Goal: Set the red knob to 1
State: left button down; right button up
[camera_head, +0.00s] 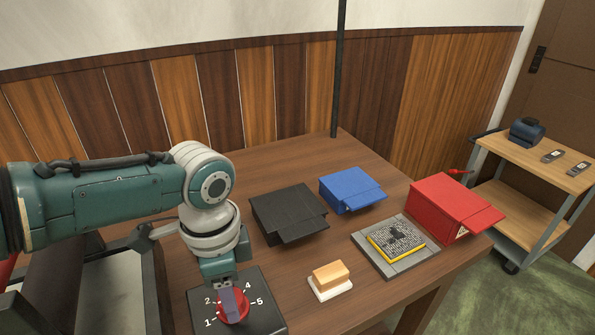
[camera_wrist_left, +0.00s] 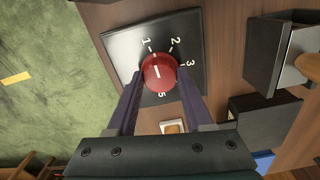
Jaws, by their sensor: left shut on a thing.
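The red knob (camera_head: 238,306) sits on a dark dial plate (camera_head: 266,318) with white numbers at the front of the table. In the left wrist view the red knob (camera_wrist_left: 159,73) carries a short white line, which points toward the 1 or close to it. My left gripper (camera_head: 229,302) reaches down onto the knob from above. In the wrist view its two purple fingers (camera_wrist_left: 159,82) lie on either side of the knob, shut on it. The fingers hide part of the dial in the head view. My right gripper is not in view.
Black (camera_head: 287,210), blue (camera_head: 350,188) and red (camera_head: 452,205) boxes stand farther back on the table (camera_head: 300,170). A grey plate with a yellow-edged pad (camera_head: 396,240) and a butter-like block (camera_head: 330,273) lie right of the dial. A cart (camera_head: 540,160) stands at far right.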

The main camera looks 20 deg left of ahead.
pick_arm(q)
jog(key=shift+n, duration=0.6)
jog(key=shift+c, duration=1.5)
grip_release()
notch_tip(320, 180, up, 10)
jog(key=p, duration=0.4)
